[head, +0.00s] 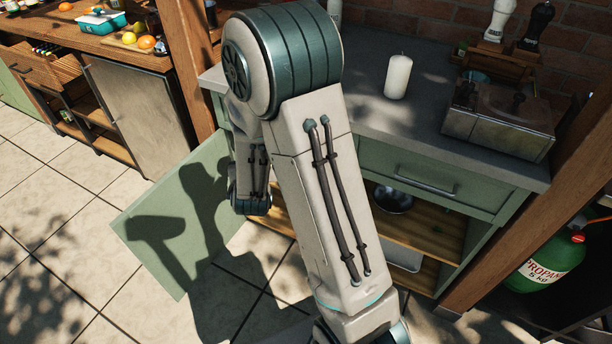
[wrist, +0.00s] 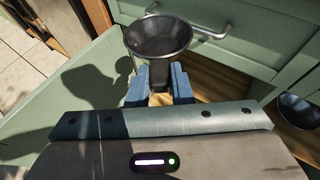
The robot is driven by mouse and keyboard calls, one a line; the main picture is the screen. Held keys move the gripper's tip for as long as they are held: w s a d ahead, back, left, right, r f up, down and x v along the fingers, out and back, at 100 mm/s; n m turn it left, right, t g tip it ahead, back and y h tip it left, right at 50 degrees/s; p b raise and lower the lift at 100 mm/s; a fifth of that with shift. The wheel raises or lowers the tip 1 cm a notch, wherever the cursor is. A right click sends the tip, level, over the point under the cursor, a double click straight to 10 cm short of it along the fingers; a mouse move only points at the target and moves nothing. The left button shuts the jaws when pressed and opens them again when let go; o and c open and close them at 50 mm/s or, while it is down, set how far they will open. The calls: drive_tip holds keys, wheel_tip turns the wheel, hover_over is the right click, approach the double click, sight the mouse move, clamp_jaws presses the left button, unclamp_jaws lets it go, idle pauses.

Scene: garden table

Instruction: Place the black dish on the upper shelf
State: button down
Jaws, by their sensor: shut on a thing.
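In the head view my arm hides the gripper and the held dish. The open cabinet's upper wooden shelf (head: 425,231) shows below the drawer. Its left part is hidden by my arm.
A dark metallic bowl (head: 393,200) stands on the upper shelf; it also shows in the wrist view (wrist: 299,110). A light tray (head: 402,256) lies lower down. The green door (head: 175,215) stands open at left. The drawer handle (head: 420,184) juts out above the opening.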

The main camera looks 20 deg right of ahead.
wheel_tip(320, 180, down, 14)
drive_tip(key=w+d+m+h+b, duration=0.1)
drive_tip(key=w+d+b, duration=0.1)
drive_tip(key=b, duration=1.2)
drive_tip(key=w+d+f+m+g+h+b, duration=0.1)
drive_tip(key=w+d+f+m+h, duration=0.1)
drive_tip(key=w+d+f, duration=0.2)
drive_tip(key=w+d+f+m+g+h+b, duration=0.1)
drive_tip(key=w+d+f, duration=0.4)
drive_tip(key=d+f, duration=0.5)
drive_tip(key=w+d+f+m+g+h+b, duration=0.2)
drive_tip(key=w+d+f+m+b, duration=0.1)
drive_tip(key=w+d+f, duration=0.2)
drive_tip(key=shift+w+d+f+g+h, duration=0.15)
drive_tip(key=shift+d+f+g, duration=0.05)
drive_tip(key=shift+d+f, duration=0.35)
drive_tip(key=shift+w+d+f+g+h, duration=0.1)
drive_tip(key=shift+d+f+g+h, duration=0.1)
drive_tip(key=shift+d+f, duration=0.3)
drive_tip(key=shift+d+f+b, duration=0.1)
drive_tip(key=shift+f+b, duration=0.75)
drive_tip(key=shift+f, duration=1.05)
drive_tip(key=shift+f, duration=0.25)
drive_tip(key=c, duration=1.3)
unclamp_jaws()
drive_tip(key=shift+r, duration=0.1)
